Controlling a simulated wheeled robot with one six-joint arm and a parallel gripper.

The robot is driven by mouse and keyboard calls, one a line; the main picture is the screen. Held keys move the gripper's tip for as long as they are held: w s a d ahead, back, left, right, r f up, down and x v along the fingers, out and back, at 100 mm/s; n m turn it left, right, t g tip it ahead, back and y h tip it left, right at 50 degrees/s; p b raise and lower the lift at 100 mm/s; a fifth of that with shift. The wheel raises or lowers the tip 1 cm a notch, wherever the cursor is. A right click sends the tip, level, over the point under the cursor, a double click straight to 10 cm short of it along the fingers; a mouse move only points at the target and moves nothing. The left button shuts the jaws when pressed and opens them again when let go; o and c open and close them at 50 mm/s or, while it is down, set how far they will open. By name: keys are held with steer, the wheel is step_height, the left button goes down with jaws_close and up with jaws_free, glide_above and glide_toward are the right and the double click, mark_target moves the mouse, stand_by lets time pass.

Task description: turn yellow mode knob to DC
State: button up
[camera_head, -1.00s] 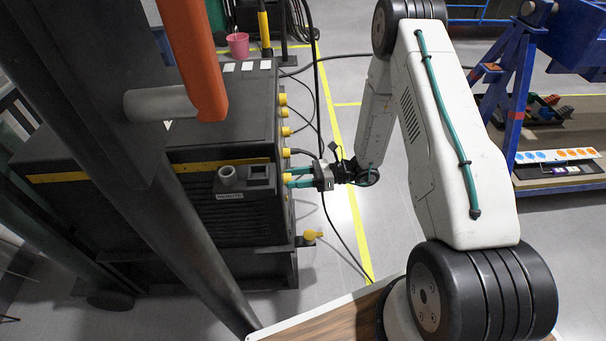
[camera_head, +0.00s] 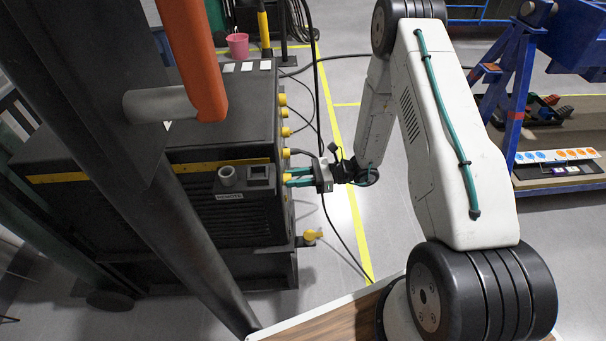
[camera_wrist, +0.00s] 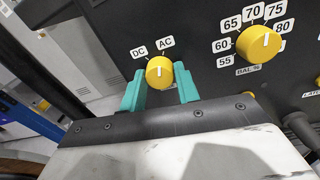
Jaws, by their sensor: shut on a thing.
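The yellow mode knob (camera_wrist: 159,72) sits on the dark panel under the DC label (camera_wrist: 139,52) and the AC label (camera_wrist: 166,42). Its white mark points about straight up in the wrist view, between the two labels and nearer the AC direction. My gripper (camera_wrist: 160,86) has its teal fingers on the left and right sides of the knob and is shut on it. In the head view my gripper (camera_head: 290,178) reaches the right face of the black machine (camera_head: 225,120); the knob is mostly hidden there.
A larger yellow BAL % knob (camera_wrist: 259,43) with a number scale is to the right on the panel. Several yellow knobs line the machine's edge in the head view. A black cable (camera_head: 318,100) hangs close by my gripper. A blue frame (camera_head: 515,100) stands at right.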

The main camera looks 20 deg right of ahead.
steer(key=shift+r+n, duration=0.1)
steer(key=shift+n, duration=4.7)
steer(key=shift+d+h, duration=0.1)
steer(key=shift+h, duration=0.2)
steer(key=o, duration=1)
steer(key=shift+c, duration=0.2)
steer(key=v, duration=0.7)
steer(key=shift+s+d, duration=0.2)
steer(key=shift+d, duration=0.2)
